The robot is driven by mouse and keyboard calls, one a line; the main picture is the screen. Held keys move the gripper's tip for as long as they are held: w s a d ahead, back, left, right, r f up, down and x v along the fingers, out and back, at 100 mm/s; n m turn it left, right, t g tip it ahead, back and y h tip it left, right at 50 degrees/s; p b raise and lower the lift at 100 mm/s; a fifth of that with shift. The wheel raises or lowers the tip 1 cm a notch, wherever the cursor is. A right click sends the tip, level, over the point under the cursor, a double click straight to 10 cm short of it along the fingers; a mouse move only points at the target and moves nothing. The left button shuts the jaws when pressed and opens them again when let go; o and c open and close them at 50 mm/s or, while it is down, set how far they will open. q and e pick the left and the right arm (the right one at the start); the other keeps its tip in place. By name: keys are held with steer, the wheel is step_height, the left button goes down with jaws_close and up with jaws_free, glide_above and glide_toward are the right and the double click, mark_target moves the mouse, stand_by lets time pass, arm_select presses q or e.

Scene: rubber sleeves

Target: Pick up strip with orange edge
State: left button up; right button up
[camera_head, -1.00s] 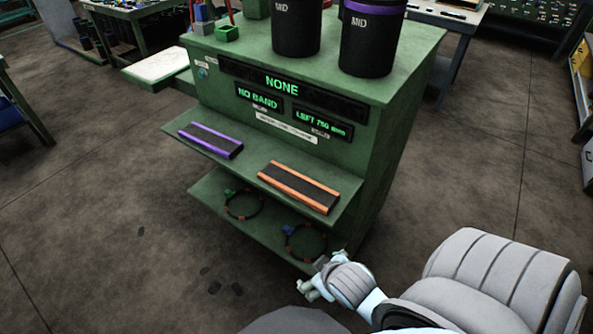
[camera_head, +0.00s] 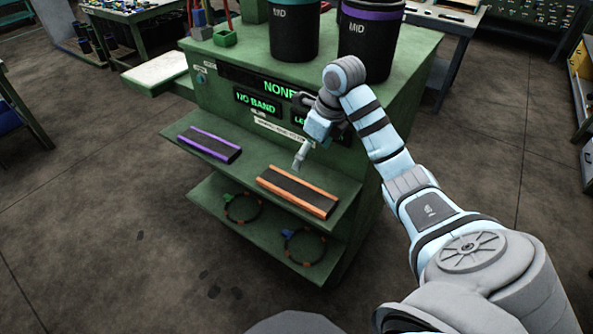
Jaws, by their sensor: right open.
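The strip with orange edges (camera_head: 297,192) lies flat on the right part of the green upper shelf (camera_head: 262,169). Its middle is dark and both long edges are orange. My right gripper (camera_head: 299,162) hangs just above and behind the strip's left part, pointing down. It is open and holds nothing. I cannot tell the exact gap between its fingertips and the strip. My left gripper is not in view.
A strip with purple edges (camera_head: 209,145) lies on the same shelf to the left. Two banded rings (camera_head: 243,207) (camera_head: 304,246) sit on the lower shelf. Two black bins (camera_head: 294,35) (camera_head: 368,42) stand on the cabinet top. Lit displays (camera_head: 257,103) are partly hidden by my arm.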

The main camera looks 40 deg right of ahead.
steer(key=b, duration=0.7)
glide_toward(294, 192)
steer(key=shift+w+d+f, duration=0.2)
steer(key=shift+w+f, duration=0.1)
steer(key=shift+f, duration=0.25)
steer(key=shift+w+f+b, duration=0.15)
steer(key=shift+f+b, duration=0.15)
steer(key=x, duration=0.3)
steer(key=shift+s+a+f, duration=0.25)
steer(key=shift+f, duration=0.2)
steer(key=shift+w+a+f, duration=0.1)
steer(key=shift+w+f, duration=0.1)
steer(key=shift+f, duration=0.2)
steer(key=c, duration=1.3)
steer(key=shift+o, duration=0.2)
